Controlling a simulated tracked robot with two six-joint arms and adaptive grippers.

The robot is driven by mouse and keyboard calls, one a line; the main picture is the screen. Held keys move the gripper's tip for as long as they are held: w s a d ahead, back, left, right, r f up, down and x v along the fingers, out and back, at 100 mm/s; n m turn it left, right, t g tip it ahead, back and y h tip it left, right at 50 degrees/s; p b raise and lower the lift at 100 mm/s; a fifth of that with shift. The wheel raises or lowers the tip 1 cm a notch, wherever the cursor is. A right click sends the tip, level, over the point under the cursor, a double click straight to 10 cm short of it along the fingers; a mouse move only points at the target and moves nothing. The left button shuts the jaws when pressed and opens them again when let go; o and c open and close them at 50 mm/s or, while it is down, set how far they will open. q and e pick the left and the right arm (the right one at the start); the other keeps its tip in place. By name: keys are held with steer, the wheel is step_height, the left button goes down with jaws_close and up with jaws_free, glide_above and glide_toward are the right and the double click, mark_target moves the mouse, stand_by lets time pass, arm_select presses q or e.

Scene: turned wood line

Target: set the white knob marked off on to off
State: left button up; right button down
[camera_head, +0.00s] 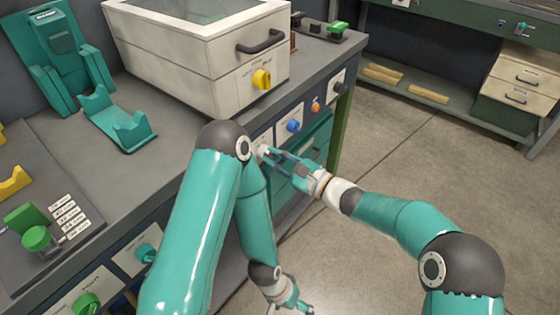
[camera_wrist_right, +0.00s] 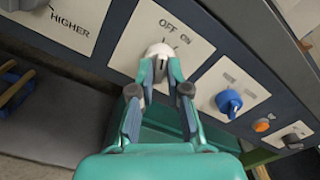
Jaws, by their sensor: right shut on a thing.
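The white knob (camera_wrist_right: 159,50) sits on a pale plate lettered OFF and ON in the right wrist view. My right gripper (camera_wrist_right: 160,72) is shut on it, one finger on each side. In the head view the knob (camera_head: 263,150) shows only in part, at the tips of my right gripper (camera_head: 272,156); my left arm's elbow hides much of its plate. I cannot tell which mark the knob points to. My left gripper (camera_head: 303,308) hangs low at the bottom edge of the head view, partly cut off, away from the knob.
A blue knob (camera_head: 294,126), an orange button (camera_head: 316,107) and a black knob (camera_head: 339,88) lie along the same panel to the right. Open floor lies to the right.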

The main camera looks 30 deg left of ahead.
steer(key=shift+s+a+r, duration=0.1)
steer(key=shift+a+r, duration=0.15)
steer(key=shift+a, duration=0.1)
steer(key=c, duration=1.2)
jaws_free()
steer(key=shift+c, duration=0.2)
steer(key=o, duration=0.5)
steer(key=shift+a+f, duration=0.25)
steer(key=shift+d, duration=0.1)
steer(key=shift+d, duration=0.1)
steer(key=shift+d, duration=0.3)
steer(key=d, duration=1.1)
steer(key=shift+s, duration=0.35)
